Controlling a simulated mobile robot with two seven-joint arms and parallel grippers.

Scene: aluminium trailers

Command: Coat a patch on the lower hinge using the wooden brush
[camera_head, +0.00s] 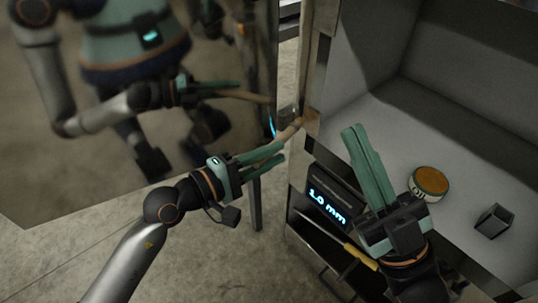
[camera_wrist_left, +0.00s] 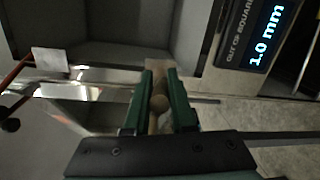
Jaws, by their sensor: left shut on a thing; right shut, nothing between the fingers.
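My left gripper (camera_head: 280,152) is shut on the wooden brush (camera_head: 288,134), whose light wooden end points up and right toward the door frame. In the left wrist view the brush (camera_wrist_left: 158,100) lies between the two green fingers of the left gripper (camera_wrist_left: 160,85). A brownish piece at the frame's corner (camera_head: 312,118), which looks like the lower hinge, is right by the brush's far end; I cannot tell whether they touch. My right gripper (camera_head: 354,131) is shut and empty above the trailer's opening.
A round tin with an orange-brown top (camera_head: 431,181) and a small dark open box (camera_head: 494,221) stand on the grey floor inside. A display reading 1.0 mm (camera_head: 330,205) is on the front. A yellow-handled tool (camera_head: 359,255) lies below. The shiny door (camera_head: 100,170) mirrors me.

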